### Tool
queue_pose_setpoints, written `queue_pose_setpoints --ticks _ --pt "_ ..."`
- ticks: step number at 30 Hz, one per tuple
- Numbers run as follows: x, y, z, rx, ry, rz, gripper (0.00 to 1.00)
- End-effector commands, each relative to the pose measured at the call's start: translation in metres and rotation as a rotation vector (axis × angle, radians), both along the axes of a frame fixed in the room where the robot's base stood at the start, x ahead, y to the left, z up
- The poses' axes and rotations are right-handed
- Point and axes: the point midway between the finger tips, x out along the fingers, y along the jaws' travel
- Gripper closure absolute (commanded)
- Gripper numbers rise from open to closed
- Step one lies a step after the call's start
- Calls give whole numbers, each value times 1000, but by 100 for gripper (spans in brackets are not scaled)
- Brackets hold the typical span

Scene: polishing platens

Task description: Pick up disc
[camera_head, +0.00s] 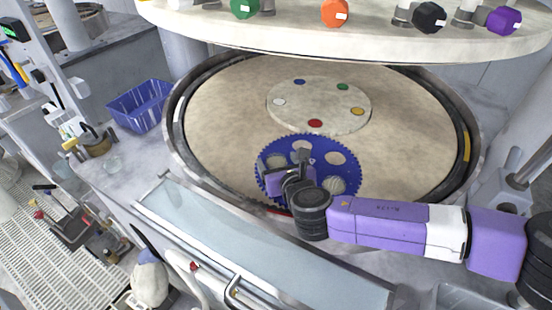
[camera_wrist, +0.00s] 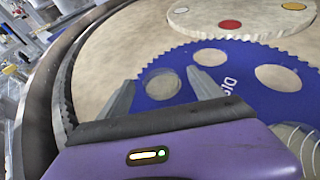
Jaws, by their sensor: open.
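A blue toothed carrier plate (camera_head: 318,172) with round openings lies on the front of the beige platen; it also fills the middle of the wrist view (camera_wrist: 185,90). A greyish round disc (camera_wrist: 160,86) shows in one opening, between and ahead of my fingers in the wrist view. A striped, glassy disc (camera_head: 337,187) sits in an opening at the carrier's front right; part of it shows at the wrist view's lower right (camera_wrist: 299,143). Other openings show beige. My gripper (camera_wrist: 160,75) is open with nothing between its fingers, low over the carrier's left part in the head view (camera_head: 286,160).
A round pale plate (camera_head: 318,104) with coloured spots lies behind the carrier. A raised dark rim (camera_head: 176,128) rings the platen (camera_head: 220,120). An upper platen (camera_head: 350,35) with coloured knobs overhangs the back. A blue basket (camera_head: 140,106) stands left.

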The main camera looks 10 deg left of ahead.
Motion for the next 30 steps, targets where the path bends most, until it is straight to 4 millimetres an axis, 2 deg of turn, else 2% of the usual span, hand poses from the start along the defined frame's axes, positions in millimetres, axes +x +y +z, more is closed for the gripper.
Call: queue_pose_setpoints --ticks 10,11,21,30 --pt "6 2 -6 -2 5 -1 24" --pt "5 2 -7 -2 6 -1 26" --pt "5 1 -9 -4 9 -3 93" --pt "5 0 -7 -5 8 -6 95"
